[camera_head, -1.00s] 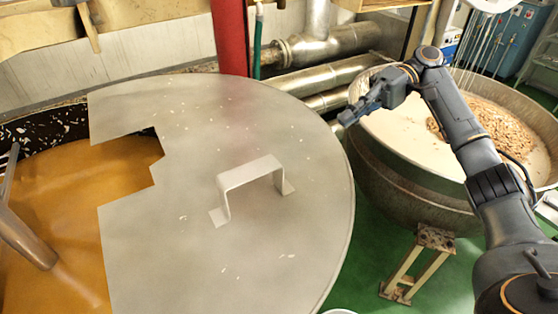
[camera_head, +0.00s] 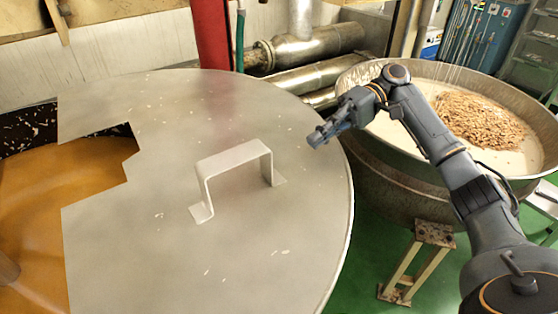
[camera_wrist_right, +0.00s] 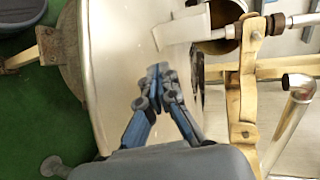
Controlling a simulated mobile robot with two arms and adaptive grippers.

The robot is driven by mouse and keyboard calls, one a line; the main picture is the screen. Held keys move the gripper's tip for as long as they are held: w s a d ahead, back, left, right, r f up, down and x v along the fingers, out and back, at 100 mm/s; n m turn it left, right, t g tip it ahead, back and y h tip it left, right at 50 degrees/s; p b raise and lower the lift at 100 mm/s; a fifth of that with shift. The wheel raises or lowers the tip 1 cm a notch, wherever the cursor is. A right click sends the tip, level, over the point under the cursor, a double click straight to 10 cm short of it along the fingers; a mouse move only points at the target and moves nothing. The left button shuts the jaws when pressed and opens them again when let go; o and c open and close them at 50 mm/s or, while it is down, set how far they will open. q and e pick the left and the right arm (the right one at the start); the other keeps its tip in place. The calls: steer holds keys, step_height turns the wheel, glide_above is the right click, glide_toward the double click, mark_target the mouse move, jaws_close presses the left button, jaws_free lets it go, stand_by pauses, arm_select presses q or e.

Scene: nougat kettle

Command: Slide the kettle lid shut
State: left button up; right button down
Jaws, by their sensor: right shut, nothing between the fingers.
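The kettle lid (camera_head: 150,240) is a large flat grey metal disc with a stepped cut-out on its left side. A raised bracket handle (camera_head: 234,158) stands on its middle. Left of the lid, the kettle's orange-brown contents (camera_head: 45,205) are uncovered. My right gripper (camera_head: 316,139) is shut and empty, over the right part of the lid, to the right of the handle and apart from it. In the right wrist view its fingertips (camera_wrist_right: 158,70) are together, with the lid (camera_wrist_right: 112,60) beyond and the handle (camera_wrist_right: 180,30) ahead. My left gripper is not in view.
A second kettle (camera_head: 385,175) with whitish and brown contents stands to the right, under my right arm. A red post (camera_head: 210,35) and metal pipes (camera_head: 318,48) stand behind the lid. Green floor (camera_head: 375,250) shows at the right.

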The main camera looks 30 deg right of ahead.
mark_target(143, 234)
steer(key=x, duration=0.3)
steer(key=p+x, duration=0.1)
steer(key=x, duration=0.3)
steer(key=r+p+x, duration=0.1)
steer(key=x, duration=0.2)
steer(key=shift+a, duration=0.35)
steer(key=shift+a+r+p, duration=0.1)
steer(key=shift+p, duration=0.2)
steer(key=a+p, duration=0.1)
steer(key=a, duration=0.1)
steer(key=s+a+p, duration=0.1)
steer(key=a, duration=0.2)
steer(key=a+p, duration=0.1)
steer(key=a, duration=0.1)
steer(key=shift+s+a+r+p, duration=0.25)
steer(key=shift+a+p, duration=0.1)
steer(key=shift+a, duration=0.05)
steer(key=a+p, duration=0.1)
steer(key=a, duration=0.5)
steer(key=s+a+p, duration=0.1)
steer(key=a+p, duration=0.1)
steer(key=a, duration=0.4)
steer(key=s+a+p, duration=0.1)
steer(key=a, duration=0.5)
steer(key=shift+s+a+f, duration=0.1)
steer(key=shift+s+f, duration=0.05)
steer(key=shift+f, duration=0.1)
steer(key=v, duration=1.2)
steer(key=shift+d, duration=0.2)
steer(key=shift+f, duration=0.1)
